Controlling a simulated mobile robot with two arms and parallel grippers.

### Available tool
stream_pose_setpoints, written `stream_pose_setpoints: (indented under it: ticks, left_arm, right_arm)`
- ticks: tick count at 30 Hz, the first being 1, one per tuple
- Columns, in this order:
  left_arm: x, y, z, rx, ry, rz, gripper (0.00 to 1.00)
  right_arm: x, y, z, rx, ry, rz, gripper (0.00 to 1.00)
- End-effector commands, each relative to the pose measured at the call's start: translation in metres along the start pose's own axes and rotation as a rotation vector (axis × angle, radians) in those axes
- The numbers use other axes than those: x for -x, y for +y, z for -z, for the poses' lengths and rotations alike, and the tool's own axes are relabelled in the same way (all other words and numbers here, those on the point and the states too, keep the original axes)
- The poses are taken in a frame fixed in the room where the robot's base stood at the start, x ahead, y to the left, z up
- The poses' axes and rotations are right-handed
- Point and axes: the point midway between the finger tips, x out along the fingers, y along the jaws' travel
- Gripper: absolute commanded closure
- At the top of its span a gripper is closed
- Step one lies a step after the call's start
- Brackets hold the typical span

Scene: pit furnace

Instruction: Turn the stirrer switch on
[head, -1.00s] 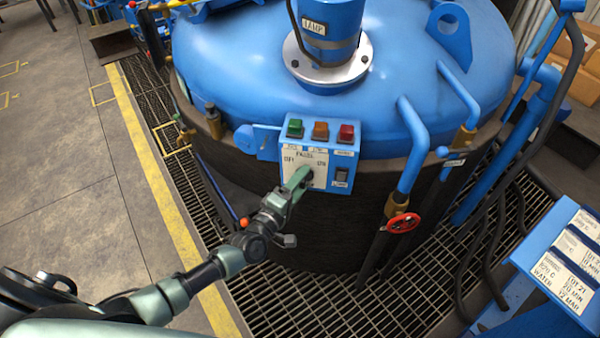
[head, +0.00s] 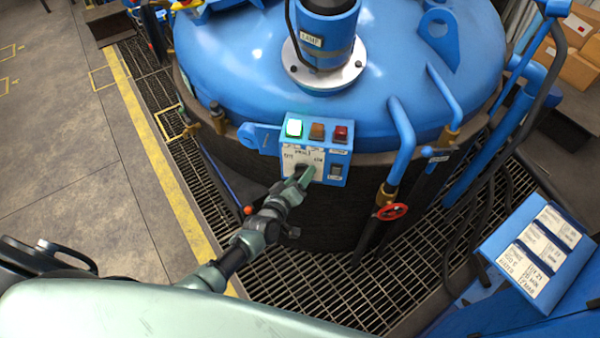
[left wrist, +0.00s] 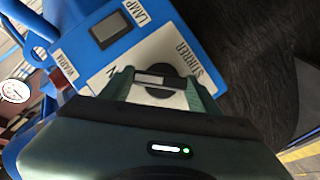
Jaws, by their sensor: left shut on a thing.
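The stirrer switch is a dark rotary knob on a white plate of the blue control panel (head: 335,153), on the front of the big blue furnace lid. In the left wrist view the knob (left wrist: 160,70) shows between the fingers, beside the STIRRER label (left wrist: 186,62). My left gripper (head: 304,174) is shut on the knob's bar, and its fingers partly hide it. My right gripper is not in view.
A black lamp switch (head: 336,171) is beside the knob and also shows in the left wrist view (left wrist: 109,29). A red valve wheel (head: 392,211) and blue pipes stand to the right. A labelled blue stand (head: 490,246) is at lower right. Floor at left is clear.

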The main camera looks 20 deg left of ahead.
Motion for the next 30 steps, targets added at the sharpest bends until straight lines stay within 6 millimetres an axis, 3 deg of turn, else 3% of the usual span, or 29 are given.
stream_pose_setpoints:
  ticks: [16,17,18,30]
  left_arm:
    - [0.0004,-0.0014,-0.0018,-0.023,-0.003,0.011,0.80]
    - [0.0004,-0.0014,-0.0018,-0.023,-0.003,0.011,0.31]
    - [0.0004,-0.0014,-0.0017,-0.023,-0.003,0.011,0.20]
    - [0.0050,-0.0006,-0.0012,-0.020,-0.001,0.009,0.17]
  right_arm:
    - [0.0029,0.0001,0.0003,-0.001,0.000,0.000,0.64]
    - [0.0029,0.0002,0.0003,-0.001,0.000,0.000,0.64]
    - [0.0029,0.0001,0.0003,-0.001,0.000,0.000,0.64]
    - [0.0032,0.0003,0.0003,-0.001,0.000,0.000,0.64]
